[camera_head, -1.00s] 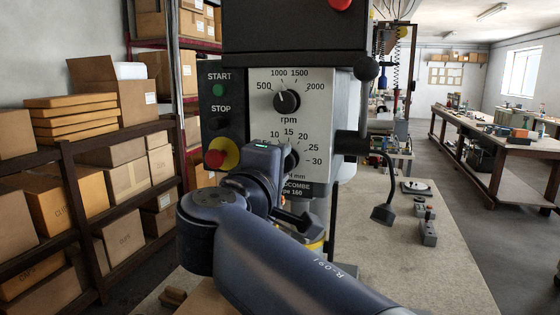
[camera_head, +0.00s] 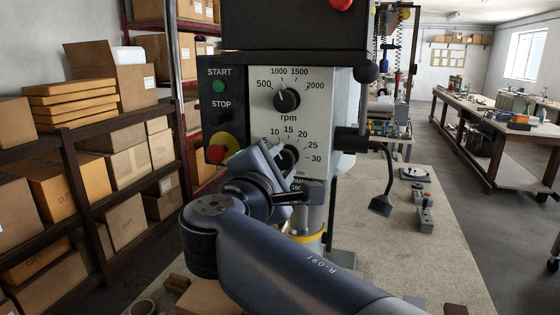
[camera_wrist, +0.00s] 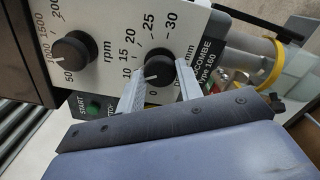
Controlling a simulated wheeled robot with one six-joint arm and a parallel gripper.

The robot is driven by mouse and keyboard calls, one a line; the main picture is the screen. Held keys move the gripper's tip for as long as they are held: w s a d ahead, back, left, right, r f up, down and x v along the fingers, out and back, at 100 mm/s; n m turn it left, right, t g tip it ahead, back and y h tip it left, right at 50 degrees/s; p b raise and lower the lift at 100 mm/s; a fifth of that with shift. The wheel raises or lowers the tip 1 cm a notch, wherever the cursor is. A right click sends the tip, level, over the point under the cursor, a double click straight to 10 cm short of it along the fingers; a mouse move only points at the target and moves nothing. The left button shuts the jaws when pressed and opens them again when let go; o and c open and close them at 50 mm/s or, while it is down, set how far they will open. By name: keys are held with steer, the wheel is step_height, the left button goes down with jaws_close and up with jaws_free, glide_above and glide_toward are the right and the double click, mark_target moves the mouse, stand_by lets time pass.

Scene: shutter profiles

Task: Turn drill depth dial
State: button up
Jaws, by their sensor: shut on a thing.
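The drill's depth dial is a black round knob (camera_wrist: 160,68) on the white front panel, below the rpm knob. It also shows in the head view (camera_head: 290,156), partly behind my gripper. In the wrist view my gripper (camera_wrist: 160,82) has one pale finger on each side of the depth knob and is shut on it. The knob's white mark points down-left in that view, toward the part of the scale between 0 and 10. My left finger hides that part.
The rpm knob (camera_head: 287,100) is just above. Start (camera_head: 219,87) and stop buttons and a red emergency button (camera_head: 216,154) on yellow are at the left. Shelves with boxes (camera_head: 130,165) stand far left.

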stand_by(0.4)
steer(key=o, duration=0.9)
steer(key=shift+o, duration=0.2)
steer(key=b+v, duration=0.2)
steer(key=v, duration=0.9)
steer(key=shift+w, duration=0.15)
steer(key=shift+p+x, duration=1)
steer(key=shift+x, duration=4.4)
